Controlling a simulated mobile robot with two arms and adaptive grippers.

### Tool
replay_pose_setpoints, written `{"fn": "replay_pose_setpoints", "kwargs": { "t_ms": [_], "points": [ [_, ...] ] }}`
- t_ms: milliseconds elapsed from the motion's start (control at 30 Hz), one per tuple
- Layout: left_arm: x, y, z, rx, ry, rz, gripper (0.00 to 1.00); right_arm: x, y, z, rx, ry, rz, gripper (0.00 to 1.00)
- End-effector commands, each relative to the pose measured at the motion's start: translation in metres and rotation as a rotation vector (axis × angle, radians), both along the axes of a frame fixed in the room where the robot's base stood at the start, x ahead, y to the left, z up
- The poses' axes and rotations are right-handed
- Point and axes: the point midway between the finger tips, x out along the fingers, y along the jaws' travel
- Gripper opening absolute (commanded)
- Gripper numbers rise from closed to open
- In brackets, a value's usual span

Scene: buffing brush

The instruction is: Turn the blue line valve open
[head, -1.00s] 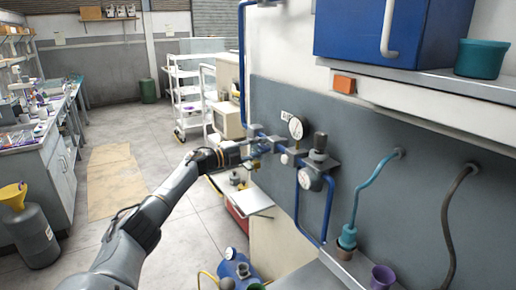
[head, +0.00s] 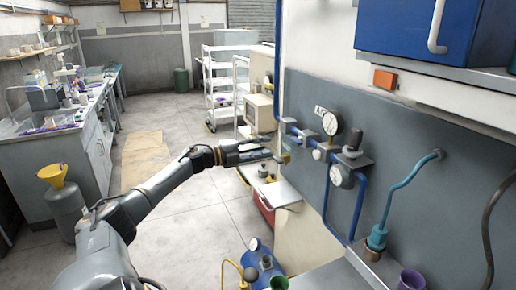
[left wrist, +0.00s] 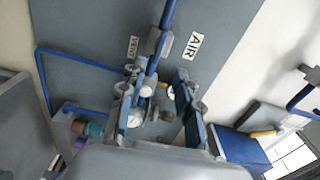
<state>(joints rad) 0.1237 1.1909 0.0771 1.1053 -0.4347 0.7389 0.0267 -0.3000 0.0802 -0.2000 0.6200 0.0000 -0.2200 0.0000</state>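The blue air line (head: 291,122) runs down the wall corner and along the grey panel, with valve fittings and gauges on it. It also shows in the left wrist view (left wrist: 152,62), near an AIR label. My left gripper (head: 281,157) is just left of and below the line's left end in the head view. In the left wrist view its two fingers (left wrist: 157,105) stand apart, with the pipe, a fitting and gauges seen between them. I see no clear contact. The valve handle's exact position is too small to tell. My right gripper is not in view.
A round gauge (head: 331,123) and a regulator (head: 353,147) project from the panel. A blue cabinet (head: 405,30) hangs above. A teal hose (head: 408,178) hangs at right. A blue tank (head: 263,268) stands below.

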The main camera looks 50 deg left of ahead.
Motion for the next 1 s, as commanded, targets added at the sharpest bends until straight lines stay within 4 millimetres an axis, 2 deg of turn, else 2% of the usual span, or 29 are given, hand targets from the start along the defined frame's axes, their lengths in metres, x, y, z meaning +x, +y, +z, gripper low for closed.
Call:
{"fn": "replay_pose_setpoints", "kwargs": {
  "t_ms": [233, 1000],
  "points": [
    [-0.0105, 0.0024, 0.0008, 0.001, 0.001, -0.002, 0.33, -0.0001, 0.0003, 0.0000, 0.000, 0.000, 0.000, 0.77],
    [-0.0111, 0.0029, 0.0012, 0.001, 0.000, -0.001, 0.33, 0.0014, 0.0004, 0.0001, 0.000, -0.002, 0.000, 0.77]
  ]
}}
